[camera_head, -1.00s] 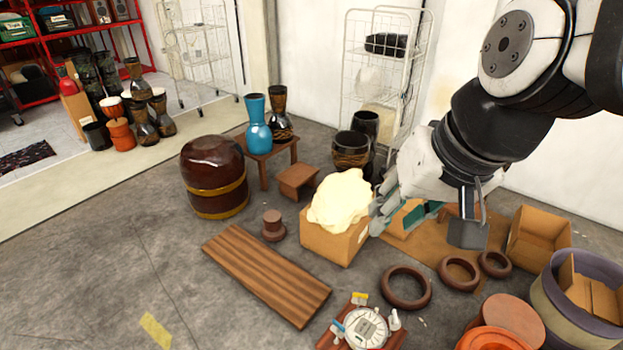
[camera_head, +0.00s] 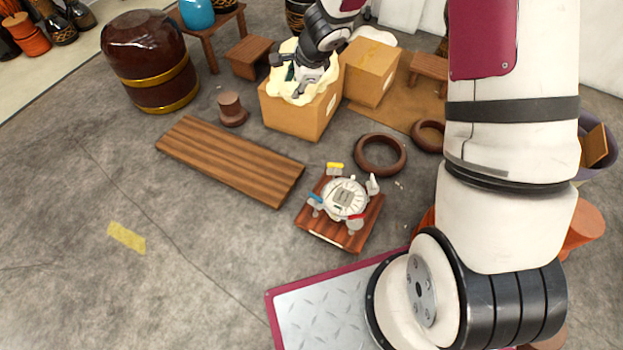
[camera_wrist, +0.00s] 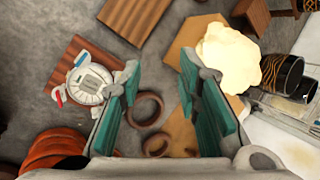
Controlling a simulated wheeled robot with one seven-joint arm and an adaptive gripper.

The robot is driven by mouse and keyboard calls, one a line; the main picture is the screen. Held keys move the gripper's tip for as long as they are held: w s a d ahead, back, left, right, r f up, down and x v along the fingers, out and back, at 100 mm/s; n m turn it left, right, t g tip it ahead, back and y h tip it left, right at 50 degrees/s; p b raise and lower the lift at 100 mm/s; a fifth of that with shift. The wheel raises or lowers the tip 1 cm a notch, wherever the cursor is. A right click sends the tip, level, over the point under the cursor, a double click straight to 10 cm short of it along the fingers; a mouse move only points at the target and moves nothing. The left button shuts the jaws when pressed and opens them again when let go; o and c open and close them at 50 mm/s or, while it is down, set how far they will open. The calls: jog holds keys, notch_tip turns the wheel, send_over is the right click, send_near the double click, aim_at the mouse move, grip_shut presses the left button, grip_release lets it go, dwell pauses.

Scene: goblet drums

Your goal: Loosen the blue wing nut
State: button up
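A round white device (camera_head: 345,198) lies on a small reddish wooden board (camera_head: 330,229). Around its rim are a blue wing nut (camera_head: 315,201), a yellow one (camera_head: 335,167), a red one (camera_head: 355,218) and a white upright piece (camera_head: 373,184).
A cardboard box (camera_head: 297,118) holds a cream lump (camera_head: 288,88). A striped plank (camera_head: 230,160) and a dark ring (camera_head: 380,154) lie near the board. Another box (camera_head: 371,73) and a barrel (camera_head: 150,62) stand behind.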

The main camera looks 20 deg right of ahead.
notch_tip(320, 180, down, 19)
jog(key=s+d+m+g+h+b, duration=0.1)
jog(key=s+d+m+g+b, duration=0.15)
jog(key=m+b, duration=0.2)
jog(key=m+g+b, duration=0.2)
jog(key=m+g, duration=0.1)
jog(key=m, duration=0.2)
send_near(316, 196)
jog(key=shift+h, duration=0.4)
jog(key=f+b, duration=0.1)
jog(key=f, duration=0.2)
jog(key=f+b, duration=0.2)
jog(key=f, duration=0.1)
jog(key=f+b, duration=0.2)
jog(key=f, duration=0.1)
jog(key=shift+w+a, duration=0.1)
jog(key=shift+a, duration=0.25)
grip_shut()
